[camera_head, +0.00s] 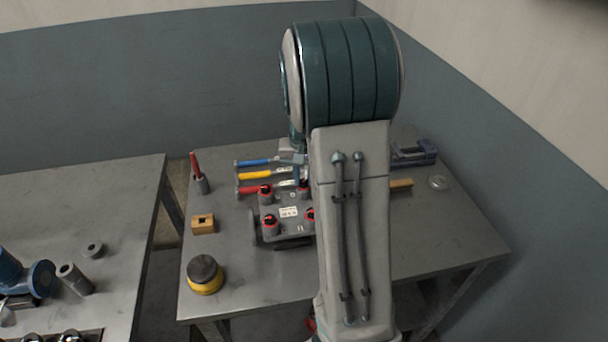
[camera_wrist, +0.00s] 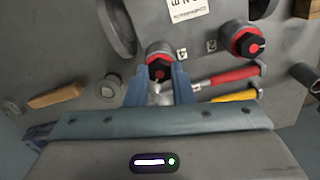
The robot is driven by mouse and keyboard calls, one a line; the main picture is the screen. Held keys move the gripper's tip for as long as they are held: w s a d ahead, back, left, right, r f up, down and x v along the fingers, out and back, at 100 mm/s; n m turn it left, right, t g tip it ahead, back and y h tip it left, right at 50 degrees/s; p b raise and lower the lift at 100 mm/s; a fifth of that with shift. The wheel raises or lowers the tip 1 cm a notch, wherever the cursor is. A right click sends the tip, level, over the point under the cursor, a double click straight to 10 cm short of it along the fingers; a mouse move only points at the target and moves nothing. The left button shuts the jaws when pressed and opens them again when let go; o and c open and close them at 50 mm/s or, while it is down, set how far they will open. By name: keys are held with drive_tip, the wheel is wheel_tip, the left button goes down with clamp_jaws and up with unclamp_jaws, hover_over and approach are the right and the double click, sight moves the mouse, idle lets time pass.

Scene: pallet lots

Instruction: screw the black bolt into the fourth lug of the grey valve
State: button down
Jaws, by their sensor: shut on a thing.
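The grey valve (camera_head: 290,228) lies on the table, partly hidden behind my arm in the head view. Its grey body (camera_wrist: 120,60) fills the upper part of the wrist view. In the wrist view, my gripper (camera_wrist: 158,80) has its blue fingers on both sides of a black bolt (camera_wrist: 159,71) with a red mark. This bolt sits at the grey, red-ringed lug (camera_wrist: 158,47) beside a label that looks like 4. How deep it sits is hidden. Another black bolt (camera_wrist: 251,46) stands in the lug marked 2. Several black bolts show on the valve's lugs in the head view.
Blue (camera_head: 256,162), yellow (camera_head: 257,175) and red (camera_head: 262,188) handled tools lie behind the valve. A wooden block (camera_head: 203,224), a yellow-and-black round object (camera_head: 205,274) and a cup with a red-handled tool (camera_head: 200,184) stand left. The table's front right is clear.

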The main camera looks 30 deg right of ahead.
drive_tip(key=c, duration=1.4)
unclamp_jaws()
drive_tip(key=n+b, duration=0.1)
drive_tip(key=n, duration=0.3)
drive_tip(key=shift+f+n, duration=0.1)
drive_tip(key=shift+n, duration=0.3)
drive_tip(key=n, duration=0.6)
drive_tip(key=shift+b, duration=0.35)
drive_tip(key=n, duration=0.7)
drive_tip(key=n+p, duration=0.1)
drive_tip(key=n, duration=0.3)
drive_tip(key=shift+n, duration=0.3)
drive_tip(key=shift+n+p, duration=0.3)
drive_tip(key=shift+n, duration=0.6)
